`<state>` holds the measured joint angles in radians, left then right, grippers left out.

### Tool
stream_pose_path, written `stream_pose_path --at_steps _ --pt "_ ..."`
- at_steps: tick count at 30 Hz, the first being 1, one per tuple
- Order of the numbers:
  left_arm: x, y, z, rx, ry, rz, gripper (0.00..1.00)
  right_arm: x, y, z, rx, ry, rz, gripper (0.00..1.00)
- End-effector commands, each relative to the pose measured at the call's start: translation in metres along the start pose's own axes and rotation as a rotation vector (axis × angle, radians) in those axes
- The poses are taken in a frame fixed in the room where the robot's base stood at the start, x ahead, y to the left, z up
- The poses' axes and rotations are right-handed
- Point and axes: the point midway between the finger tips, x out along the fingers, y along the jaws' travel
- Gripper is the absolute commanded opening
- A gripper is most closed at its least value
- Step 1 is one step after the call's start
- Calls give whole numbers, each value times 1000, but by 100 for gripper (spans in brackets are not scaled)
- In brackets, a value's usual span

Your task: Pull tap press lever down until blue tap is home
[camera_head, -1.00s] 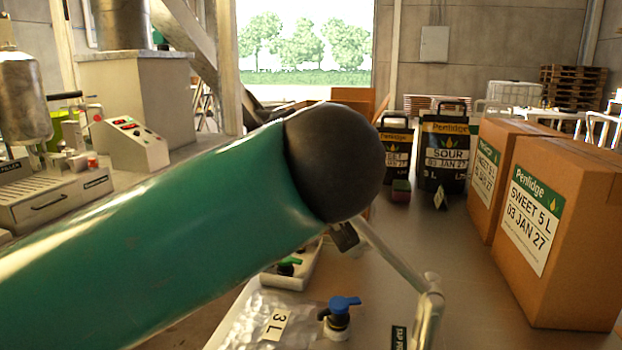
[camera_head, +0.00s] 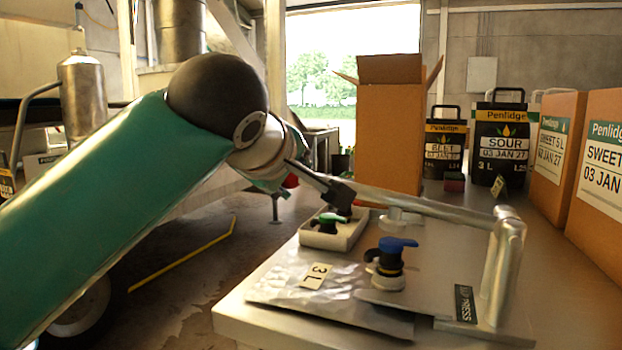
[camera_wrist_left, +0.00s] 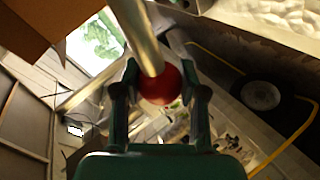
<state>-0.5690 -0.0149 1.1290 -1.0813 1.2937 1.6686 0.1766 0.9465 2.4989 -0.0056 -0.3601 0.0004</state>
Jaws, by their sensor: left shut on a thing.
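The tap press (camera_head: 508,245) stands on the bench, a metal post with a long lever (camera_head: 430,207) reaching left, its outer end higher than its pivot. My left gripper (camera_head: 318,182) is at the lever's outer end. In the left wrist view, its fingers (camera_wrist_left: 160,95) are shut around the red knob (camera_wrist_left: 162,86), with the lever bar (camera_wrist_left: 137,35) running away from it. The blue tap (camera_head: 391,255) stands upright on the pale collar of the silver 3 L pouch (camera_head: 330,290), below the lever. A pale press piece (camera_head: 400,217) hangs just above it, seemingly apart. My right gripper is out of view.
Behind stand an open carton (camera_head: 388,140), black pouches (camera_head: 497,140) and a sealed Penlidge carton (camera_head: 603,180). Floor lies open left of the bench.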

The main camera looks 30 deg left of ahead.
Motion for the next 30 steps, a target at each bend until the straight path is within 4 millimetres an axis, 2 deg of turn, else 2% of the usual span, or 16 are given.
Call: stream_pose_path --at_steps 11,12,16,26,30 --pt "0 -2 -3 -9 6 -2 0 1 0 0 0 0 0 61" --pt "0 -2 -3 -9 6 -2 45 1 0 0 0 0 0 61" --pt "0 -2 -3 -8 6 -2 66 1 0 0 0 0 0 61" --pt "-1 -3 -2 -7 5 -3 68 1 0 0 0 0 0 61" --pt "-10 -2 -2 -6 5 0 68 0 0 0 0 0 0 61"
